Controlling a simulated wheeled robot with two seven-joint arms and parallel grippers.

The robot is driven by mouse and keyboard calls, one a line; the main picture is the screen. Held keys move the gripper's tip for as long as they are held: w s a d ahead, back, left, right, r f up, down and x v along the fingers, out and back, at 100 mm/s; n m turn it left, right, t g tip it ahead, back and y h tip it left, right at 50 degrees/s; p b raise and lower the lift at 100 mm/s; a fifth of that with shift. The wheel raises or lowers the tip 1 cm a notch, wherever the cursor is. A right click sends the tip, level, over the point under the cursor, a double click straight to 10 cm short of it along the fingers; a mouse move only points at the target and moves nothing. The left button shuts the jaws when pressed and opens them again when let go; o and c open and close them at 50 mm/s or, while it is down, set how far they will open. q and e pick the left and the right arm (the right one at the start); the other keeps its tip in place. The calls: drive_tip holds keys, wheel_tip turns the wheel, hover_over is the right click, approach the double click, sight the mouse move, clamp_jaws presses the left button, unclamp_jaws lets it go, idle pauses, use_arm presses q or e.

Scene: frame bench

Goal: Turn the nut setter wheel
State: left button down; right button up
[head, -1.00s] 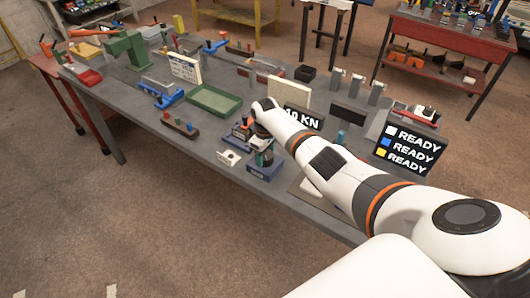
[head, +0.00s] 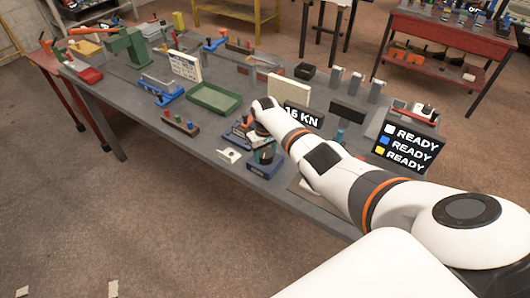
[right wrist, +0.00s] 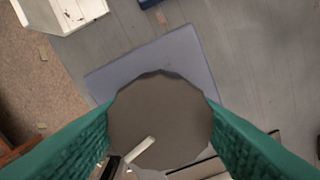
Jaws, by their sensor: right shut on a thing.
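The nut setter wheel (right wrist: 158,125) is a dark grey-brown disc with a faceted rim and a pale mark near its lower edge in the right wrist view. It sits over a blue-grey base (right wrist: 195,62), which shows as a blue block (head: 266,171) near the bench's front edge in the head view. My right gripper (right wrist: 161,108) has its green fingers on opposite sides of the wheel and is shut on it. In the head view the right gripper (head: 264,155) is small and partly hidden by its own wrist. My left gripper is not in view.
A black display (head: 299,117) behind my wrist reads "16 KN". A panel (head: 408,146) at right shows READY on several lines. A white block (head: 229,156) stands just left of the base. A green tray (head: 213,98) and several fixtures stand farther back on the grey bench.

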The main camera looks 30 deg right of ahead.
sight(265, 152)
drive_tip(key=shift+w+r, duration=0.1)
drive_tip(key=shift+r, duration=0.05)
drive_tip(key=o, duration=1)
drive_tip(key=shift+r, duration=0.25)
wheel_tip(265, 152, up, 12)
drive_tip(key=shift+f+b, duration=0.25)
drive_tip(key=shift+b, duration=0.55)
